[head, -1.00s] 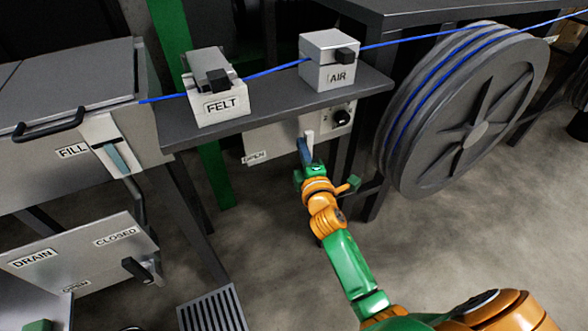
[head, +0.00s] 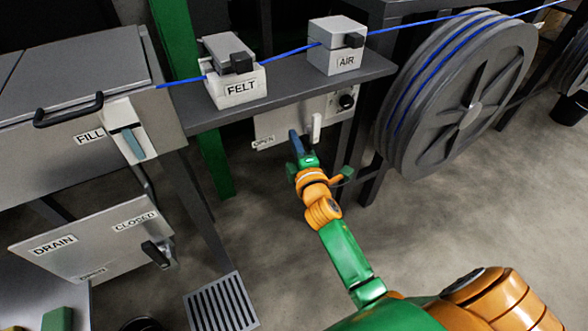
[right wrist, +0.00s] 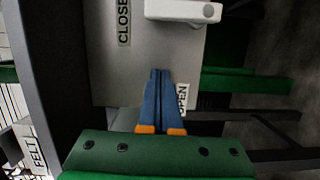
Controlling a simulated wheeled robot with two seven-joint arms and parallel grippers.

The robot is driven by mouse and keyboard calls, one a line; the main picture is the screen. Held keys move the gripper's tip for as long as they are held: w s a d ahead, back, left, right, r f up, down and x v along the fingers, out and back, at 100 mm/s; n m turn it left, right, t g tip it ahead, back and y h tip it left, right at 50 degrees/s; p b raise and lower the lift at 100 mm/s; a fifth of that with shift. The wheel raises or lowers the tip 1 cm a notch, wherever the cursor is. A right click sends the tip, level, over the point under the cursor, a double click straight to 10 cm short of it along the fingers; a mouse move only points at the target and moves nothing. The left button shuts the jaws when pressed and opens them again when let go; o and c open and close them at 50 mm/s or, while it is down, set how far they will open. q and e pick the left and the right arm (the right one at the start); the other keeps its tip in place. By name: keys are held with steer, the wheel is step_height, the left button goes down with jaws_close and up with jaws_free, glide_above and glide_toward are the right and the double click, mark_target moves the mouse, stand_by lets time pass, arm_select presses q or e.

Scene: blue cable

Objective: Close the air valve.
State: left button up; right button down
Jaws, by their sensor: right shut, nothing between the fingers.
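The air valve panel (head: 275,126) hangs under the shelf below the AIR box. Its pale lever (head: 317,128) points down in the head view. In the right wrist view the lever (right wrist: 185,10) lies across the top, with a CLOSED label (right wrist: 124,22) to its left and an OPEN label (right wrist: 183,97) below it. My right gripper (head: 294,133) is in front of the panel, left of the lever and apart from it. Its blue fingers (right wrist: 160,75) are together and empty, beside the OPEN label. My left gripper is not identifiable in view.
The AIR box (head: 337,47) and FELT box (head: 235,75) stand on the shelf (head: 290,97) above, with a blue cable running through them. A large cable reel (head: 458,95) stands to the right. The FILL lever (head: 128,135) and DRAIN panel (head: 90,240) are at left.

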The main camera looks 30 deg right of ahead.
arm_select(q)
steer(key=shift+w+d, duration=0.1)
steer(key=shift+d, duration=0.5)
arm_select(e)
steer(key=d+v, duration=0.1)
steer(key=v, duration=0.7)
steer(key=shift+s+f, duration=0.15)
steer(key=shift+s, duration=0.2)
steer(key=shift+d, duration=0.1)
